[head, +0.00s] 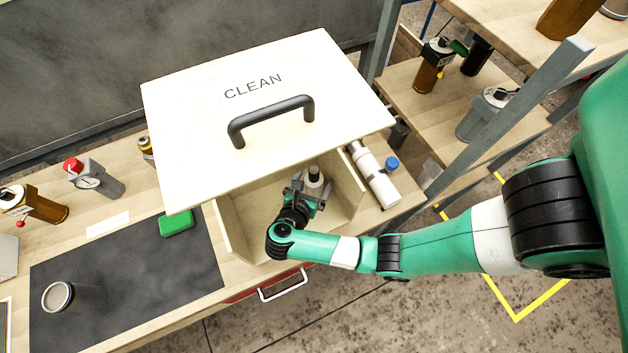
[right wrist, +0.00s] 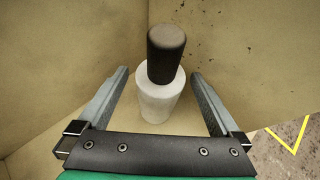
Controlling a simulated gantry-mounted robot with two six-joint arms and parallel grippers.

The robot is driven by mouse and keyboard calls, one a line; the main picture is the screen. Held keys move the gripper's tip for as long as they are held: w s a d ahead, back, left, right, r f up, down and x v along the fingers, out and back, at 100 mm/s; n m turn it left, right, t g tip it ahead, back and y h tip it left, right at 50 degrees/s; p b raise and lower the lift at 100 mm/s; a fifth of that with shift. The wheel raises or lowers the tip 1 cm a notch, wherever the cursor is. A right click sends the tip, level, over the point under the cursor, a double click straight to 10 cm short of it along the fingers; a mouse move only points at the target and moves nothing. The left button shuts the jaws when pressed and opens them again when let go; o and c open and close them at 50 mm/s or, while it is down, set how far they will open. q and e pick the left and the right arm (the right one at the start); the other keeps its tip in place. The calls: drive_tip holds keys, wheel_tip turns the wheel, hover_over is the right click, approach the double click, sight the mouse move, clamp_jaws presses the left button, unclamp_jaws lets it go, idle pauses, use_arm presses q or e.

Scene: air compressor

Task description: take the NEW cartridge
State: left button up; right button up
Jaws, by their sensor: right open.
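The cartridge (right wrist: 162,95) is a white cylinder with a dark, rounded upper part, standing upright inside a wooden box. It also shows in the head view (head: 313,178), partly covered by my gripper. My right gripper (head: 305,188) reaches into the box from the front. In the right wrist view its two fingers (right wrist: 160,92) are open, one on each side of the cartridge, with a gap on both sides. No "NEW" label can be read on it. My left gripper is not in view.
The box (head: 237,228) has a lid (head: 190,100) marked CLEAN, raised above it with a black handle (head: 271,118). A white bottle (head: 374,175) and a blue cap (head: 392,163) are right of the box.

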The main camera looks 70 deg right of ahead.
sight(312, 179)
drive_tip(key=shift+d+f, duration=0.25)
drive_tip(key=shift+d, duration=0.1)
clamp_jaws()
drive_tip(key=shift+r, duration=0.1)
drive_tip(key=shift+r, duration=0.45)
wheel_tip(312, 179, up, 2)
drive_tip(key=shift+r+p, duration=0.25)
drive_tip(key=shift+p, duration=0.5)
drive_tip(key=s+a+r+p, duration=0.5)
drive_tip(key=a+r+p, duration=0.4)
drive_tip(key=a+p, duration=0.4)
drive_tip(key=p, duration=0.4)
drive_tip(key=shift+r+p, duration=0.2)
drive_tip(key=shift+p, duration=0.15)
